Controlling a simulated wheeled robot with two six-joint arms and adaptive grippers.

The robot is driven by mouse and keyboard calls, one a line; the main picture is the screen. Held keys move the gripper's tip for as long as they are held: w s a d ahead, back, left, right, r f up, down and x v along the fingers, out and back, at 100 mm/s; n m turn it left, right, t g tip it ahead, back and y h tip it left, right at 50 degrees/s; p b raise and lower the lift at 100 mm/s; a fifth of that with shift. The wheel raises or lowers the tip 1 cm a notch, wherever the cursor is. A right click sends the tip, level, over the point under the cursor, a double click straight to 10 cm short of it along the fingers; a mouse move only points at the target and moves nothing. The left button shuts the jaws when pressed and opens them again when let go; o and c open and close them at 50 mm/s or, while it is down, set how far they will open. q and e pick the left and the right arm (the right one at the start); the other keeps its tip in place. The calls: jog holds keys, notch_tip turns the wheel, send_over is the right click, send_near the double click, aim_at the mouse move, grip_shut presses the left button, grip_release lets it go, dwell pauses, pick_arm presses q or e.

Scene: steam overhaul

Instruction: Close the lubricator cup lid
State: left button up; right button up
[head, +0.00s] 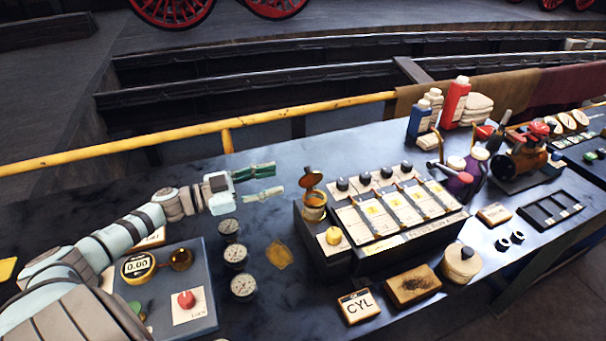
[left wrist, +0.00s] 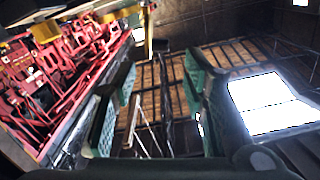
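The lubricator cup (head: 315,212) is a small brass cup on the back left corner of the dark lubricator box (head: 318,248). Its round copper-coloured lid (head: 312,178) stands up open above the cup's back rim. My left gripper (head: 266,181) is to the left of the lid, above the table, with its fingers pointing right toward it. They are apart and empty, with a gap to the lid. The left wrist view shows the two green-padded fingers (left wrist: 160,100) spread with nothing between them; the cup does not show there. My right gripper is not in view.
Several round gauges (head: 235,257) lie left of the box. A panel with a red knob (head: 187,300) sits under my left arm. A CYL plate (head: 358,306), a brown block (head: 413,286) and a cream pot (head: 461,262) stand in front. A yellow rail (head: 130,145) runs behind.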

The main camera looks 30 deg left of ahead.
aim_at(311, 179)
pick_arm(q)
jog(key=x, duration=1)
jog(key=shift+w+p, duration=0.15)
jog(key=shift+p, duration=0.15)
jog(key=shift+c, duration=0.6)
grip_shut()
jog(key=shift+f, duration=0.1)
jog(key=shift+s+d+m+p, duration=0.25)
jog(key=shift+m+p, duration=0.1)
jog(key=shift+m, duration=0.3)
jog(key=shift+s+d+m+p, duration=0.15)
jog(key=shift+d+m+p, duration=0.15)
jog(key=shift+m, duration=0.35)
jog(key=shift+s+d+m, duration=0.15)
jog(key=shift+m, duration=0.25)
jog(key=shift+s+d+f+m+p, duration=0.1)
jog(key=shift+s+d+m+p, duration=0.15)
jog(key=shift+m, duration=0.65)
jog(key=shift+s+d+f+m+p, duration=0.15)
jog(key=shift+d+m, duration=0.2)
jog(key=shift+m, duration=0.55)
